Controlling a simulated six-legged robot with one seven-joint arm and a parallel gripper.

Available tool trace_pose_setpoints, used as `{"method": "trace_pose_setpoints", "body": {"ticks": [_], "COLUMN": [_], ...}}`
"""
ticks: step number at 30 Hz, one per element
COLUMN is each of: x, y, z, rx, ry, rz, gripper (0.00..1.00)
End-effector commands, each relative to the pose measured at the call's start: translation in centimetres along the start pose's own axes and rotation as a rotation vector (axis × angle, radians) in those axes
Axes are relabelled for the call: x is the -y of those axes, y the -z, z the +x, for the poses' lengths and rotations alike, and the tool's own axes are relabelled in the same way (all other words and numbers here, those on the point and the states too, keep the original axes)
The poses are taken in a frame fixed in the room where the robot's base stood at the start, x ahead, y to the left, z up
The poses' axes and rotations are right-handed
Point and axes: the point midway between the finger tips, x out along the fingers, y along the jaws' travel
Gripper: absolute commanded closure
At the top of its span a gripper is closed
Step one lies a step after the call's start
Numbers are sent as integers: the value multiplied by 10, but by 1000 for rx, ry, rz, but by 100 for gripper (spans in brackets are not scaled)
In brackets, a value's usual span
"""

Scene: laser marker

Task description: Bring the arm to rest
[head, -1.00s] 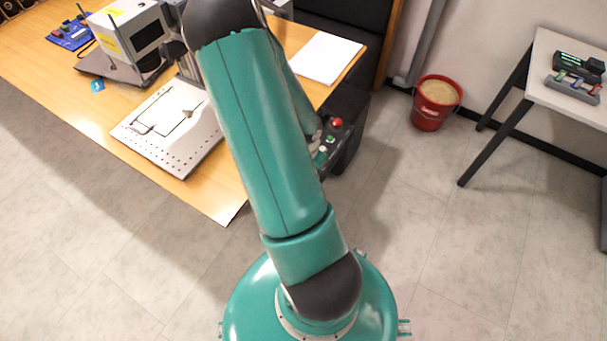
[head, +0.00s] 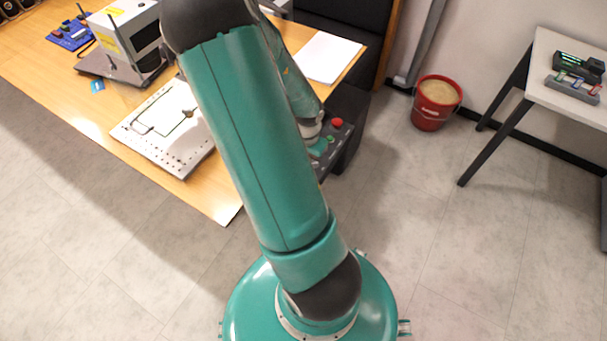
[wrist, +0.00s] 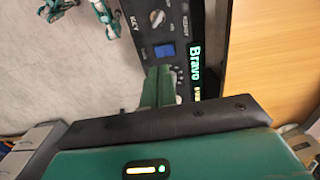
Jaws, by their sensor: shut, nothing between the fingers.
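My gripper (wrist: 160,72) shows in the wrist view as green fingers shut together with nothing between them. They point at the black control panel (wrist: 198,25), which bears a KEY label, a blue button, a knob and the word Bravo. Whether the fingertips touch the panel I cannot tell. In the head view my upper arm crosses the middle, and my forearm hangs down on its right towards the control box (head: 350,124) with a red button. The fingers are hard to make out there.
The wooden table (head: 205,201) holds a white perforated plate (head: 150,148), a boxy machine (head: 128,32) and white paper (head: 327,56). A red bucket (head: 436,103) stands on the floor beside a white side table (head: 570,65). The floor at front left and right is open.

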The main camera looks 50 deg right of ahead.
Motion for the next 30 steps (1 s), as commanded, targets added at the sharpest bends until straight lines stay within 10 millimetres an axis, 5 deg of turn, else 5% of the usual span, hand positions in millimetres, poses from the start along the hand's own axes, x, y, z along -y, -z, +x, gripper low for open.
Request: {"method": "trace_pose_setpoints", "body": {"ticks": [23, 30], "x": [1, 45], "y": [-1, -38], "z": [-10, -46], "rx": [2, 41], "ry": [3, 100], "rz": [-3, -153], "gripper": [100, 100]}}
